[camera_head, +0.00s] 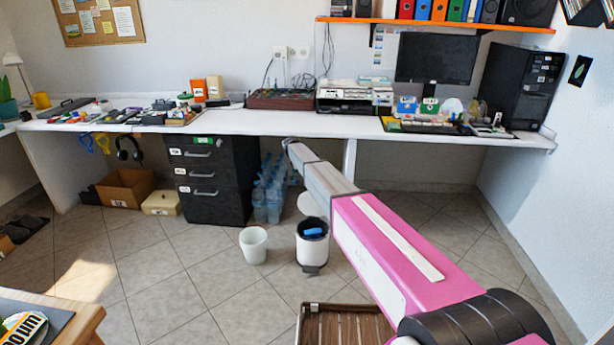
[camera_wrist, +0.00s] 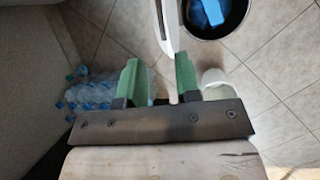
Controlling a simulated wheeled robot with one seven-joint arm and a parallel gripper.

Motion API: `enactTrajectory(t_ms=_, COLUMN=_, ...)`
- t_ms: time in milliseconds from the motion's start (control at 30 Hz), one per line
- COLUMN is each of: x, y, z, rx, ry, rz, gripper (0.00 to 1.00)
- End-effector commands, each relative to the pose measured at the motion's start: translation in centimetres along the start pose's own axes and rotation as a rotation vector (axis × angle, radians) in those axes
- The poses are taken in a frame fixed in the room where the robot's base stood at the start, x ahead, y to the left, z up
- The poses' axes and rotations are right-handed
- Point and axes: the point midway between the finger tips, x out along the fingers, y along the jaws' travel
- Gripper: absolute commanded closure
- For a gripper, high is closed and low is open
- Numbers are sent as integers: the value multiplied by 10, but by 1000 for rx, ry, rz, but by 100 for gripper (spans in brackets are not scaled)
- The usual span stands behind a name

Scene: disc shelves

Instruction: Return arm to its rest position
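My arm (camera_head: 400,250), pink and grey, stretches forward from the lower right of the head view. Its far end is near the front edge of the long white desk, above the floor. In the wrist view my gripper (camera_wrist: 157,66) has two green fingers set well apart, with nothing held between them. Floor tiles show through the gap. The gripper's fingers cannot be made out in the head view.
A bin (camera_head: 312,250) with blue contents, a white bucket (camera_head: 253,245) and water bottles (camera_head: 268,190) stand below the arm. Black drawers (camera_head: 212,180) stand under the desk (camera_head: 250,122). A slatted wooden crate (camera_head: 345,325) is at the bottom.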

Motion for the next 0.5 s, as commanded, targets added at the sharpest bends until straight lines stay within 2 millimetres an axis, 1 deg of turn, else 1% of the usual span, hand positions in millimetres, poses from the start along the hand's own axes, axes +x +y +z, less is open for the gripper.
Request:
enactTrajectory(t_ms=167, x=1, y=-2, z=1, rx=3, ry=1, rz=-1, gripper=69)
enactTrajectory(t_ms=267, x=5, y=-17, z=14, rx=36, ry=8, rz=-9, gripper=69)
enactTrajectory(t_ms=367, x=13, y=-52, z=43, rx=120, ry=26, rz=-28, gripper=69)
enactTrajectory(t_ms=400, x=17, y=-70, z=59, rx=169, ry=37, rz=-41, gripper=69)
enactTrajectory(t_ms=467, x=24, y=-102, z=84, rx=252, ry=54, rz=-61, gripper=69)
enactTrajectory(t_ms=500, x=27, y=-123, z=100, rx=313, ry=65, rz=-75, gripper=69)
